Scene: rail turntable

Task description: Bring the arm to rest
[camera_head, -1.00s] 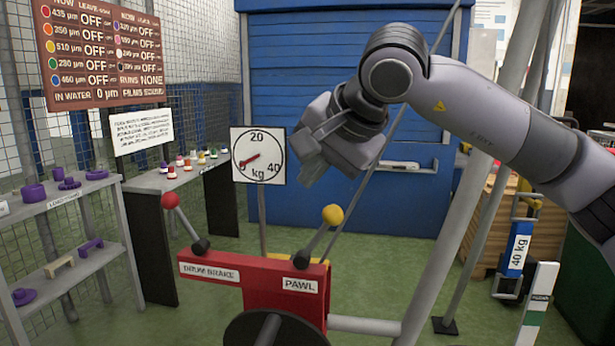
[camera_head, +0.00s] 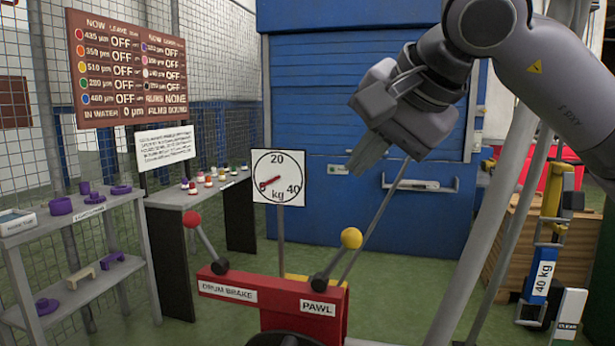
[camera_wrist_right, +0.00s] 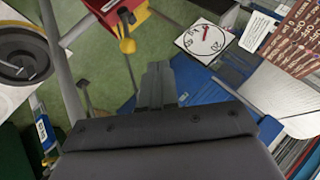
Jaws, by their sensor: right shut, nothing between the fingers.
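My right gripper (camera_head: 368,152) hangs in the air at the upper middle right of the head view, in front of the blue shutter (camera_head: 330,110). Its arm comes in from the upper right. Its fingers point down and to the left, and they are shut with nothing between them. The closed fingers also show in the right wrist view (camera_wrist_right: 157,85). The gripper is above and apart from the yellow-knobbed pawl lever (camera_head: 351,238). My left gripper is in neither view.
A red winch housing (camera_head: 270,302) with a red-knobbed drum brake lever (camera_head: 192,219) stands low in front. A kg dial (camera_head: 278,177) stands behind it. Shelves (camera_head: 90,205) with purple parts are at left. A grey pole rises at right, near a blue 40 kg weight (camera_head: 541,272).

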